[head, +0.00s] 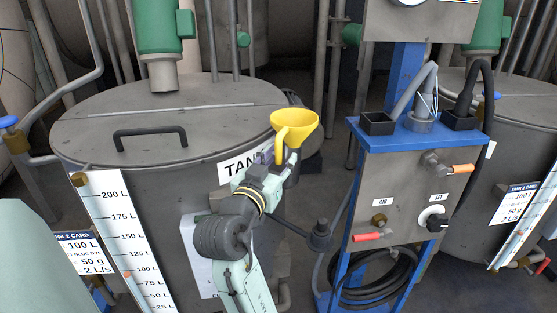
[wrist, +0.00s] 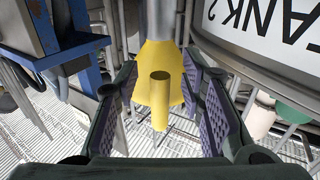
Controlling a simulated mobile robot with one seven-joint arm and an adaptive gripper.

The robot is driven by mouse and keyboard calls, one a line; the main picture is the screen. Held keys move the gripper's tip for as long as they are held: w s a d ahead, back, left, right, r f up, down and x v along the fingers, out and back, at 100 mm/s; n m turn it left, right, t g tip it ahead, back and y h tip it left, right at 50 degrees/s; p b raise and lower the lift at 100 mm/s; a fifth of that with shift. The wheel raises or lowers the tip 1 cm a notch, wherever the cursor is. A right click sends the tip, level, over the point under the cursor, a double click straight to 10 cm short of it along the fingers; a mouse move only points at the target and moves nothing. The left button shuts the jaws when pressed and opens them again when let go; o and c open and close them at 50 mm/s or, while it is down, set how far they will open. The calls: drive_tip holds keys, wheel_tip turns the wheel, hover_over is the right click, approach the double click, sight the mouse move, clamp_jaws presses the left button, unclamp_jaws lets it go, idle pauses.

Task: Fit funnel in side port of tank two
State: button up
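The yellow funnel (head: 293,124) is upright at the right side of tank two (head: 150,135), wide mouth up. A dark upright side port (head: 292,172) stands directly below it. The wrist view is upside down: the funnel (wrist: 161,62) narrows toward a grey pipe (wrist: 163,18) at the top, in line with it. The spout's end is hidden, so I cannot tell how deep it sits. My gripper (head: 279,161) is at the funnel's handle. In the wrist view my gripper (wrist: 162,98) is open, its padded fingers either side of the handle with gaps showing.
A blue-framed control stand (head: 400,200) with hoses and valves stands close to the right. Another tank (head: 515,130) is at the far right. A level scale (head: 125,235) and a tank card (head: 83,250) are at the front left. A lid handle (head: 150,132) rises from the tank top.

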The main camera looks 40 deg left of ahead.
drive_tip(key=v, duration=1.2)
drive_tip(key=shift+r, duration=0.1)
idle(0.4)
